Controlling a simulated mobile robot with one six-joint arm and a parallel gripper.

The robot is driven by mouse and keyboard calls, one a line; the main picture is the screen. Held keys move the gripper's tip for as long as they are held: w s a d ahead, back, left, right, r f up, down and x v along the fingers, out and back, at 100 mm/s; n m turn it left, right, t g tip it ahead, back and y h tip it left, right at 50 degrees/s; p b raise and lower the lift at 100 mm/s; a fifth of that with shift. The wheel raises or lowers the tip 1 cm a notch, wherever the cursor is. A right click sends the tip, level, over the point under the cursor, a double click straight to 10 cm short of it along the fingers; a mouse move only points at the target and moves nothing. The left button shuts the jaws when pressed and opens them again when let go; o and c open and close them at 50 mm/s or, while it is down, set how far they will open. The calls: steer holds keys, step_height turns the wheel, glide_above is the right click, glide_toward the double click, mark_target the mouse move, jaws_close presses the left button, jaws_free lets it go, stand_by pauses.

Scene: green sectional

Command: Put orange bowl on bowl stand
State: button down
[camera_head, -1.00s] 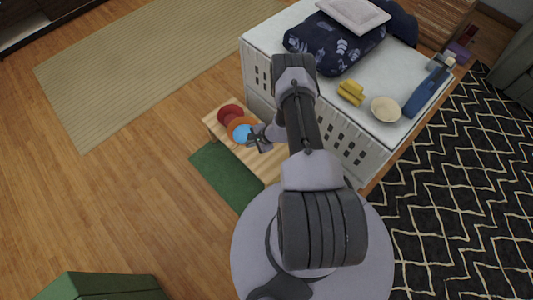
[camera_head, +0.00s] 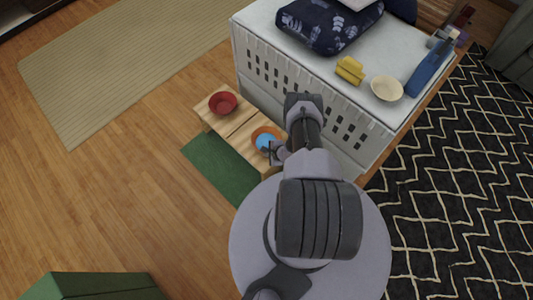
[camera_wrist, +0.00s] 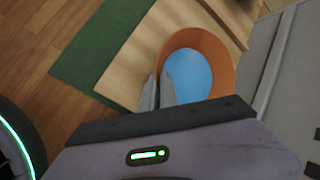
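The orange bowl (camera_head: 260,131) has a blue inside and is over the right end of the low wooden bowl stand (camera_head: 228,125). It also shows in the wrist view (camera_wrist: 226,70). My gripper (camera_wrist: 159,90) is at the bowl's left rim in that view. One finger is outside the wall and one is inside, close together on the rim. In the head view my gripper (camera_head: 271,151) is at the bowl's near right side. I cannot tell whether the bowl touches the stand. A red bowl (camera_head: 223,103) is at the stand's left end.
A white slatted cabinet (camera_head: 262,72) stands right behind the stand. On it are a yellow object (camera_head: 350,69), a cream bowl (camera_head: 387,88) and a dark patterned cushion (camera_head: 325,25). A green mat (camera_head: 215,170) lies in front of the stand. Open wood floor is to the left.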

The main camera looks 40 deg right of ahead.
steer(key=c, duration=2.1)
jaws_free()
steer(key=shift+f, duration=0.1)
steer(key=o, duration=0.5)
